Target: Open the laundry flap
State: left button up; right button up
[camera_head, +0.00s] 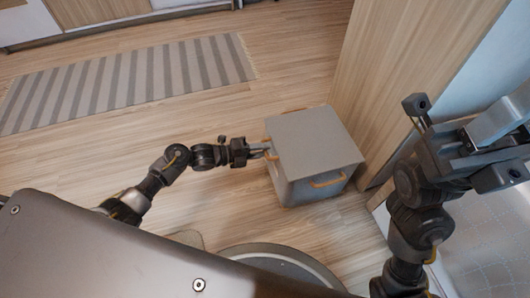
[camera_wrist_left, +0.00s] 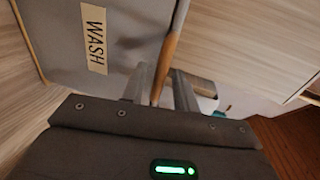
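The laundry box (camera_head: 318,143) is a grey box with a grey top and light wooden handles, standing on the floor right of centre in the head view. Its top panel lies flat and closed. In the left wrist view its grey face (camera_wrist_left: 125,40) bears a "WASH" label (camera_wrist_left: 95,38). My left gripper (camera_head: 268,148) is at the box's left side, by the upper edge. In the left wrist view its two fingers (camera_wrist_left: 160,88) stand on either side of a wooden strip (camera_wrist_left: 167,62), with a small gap visible; firm contact is not clear. My right gripper (camera_head: 462,140) is raised at the right, away from the box.
A tall wooden panel (camera_head: 410,75) stands close behind the box at the right. A striped rug (camera_head: 125,80) lies on the wooden floor at the left. Pale cabinets run along the back. The floor left of the box is clear.

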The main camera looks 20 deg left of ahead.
pick_arm(q)
jog(key=shift+w+d+f, duration=0.15)
jog(key=shift+w+d, duration=0.2)
jog(key=shift+d, duration=0.25)
grip_shut()
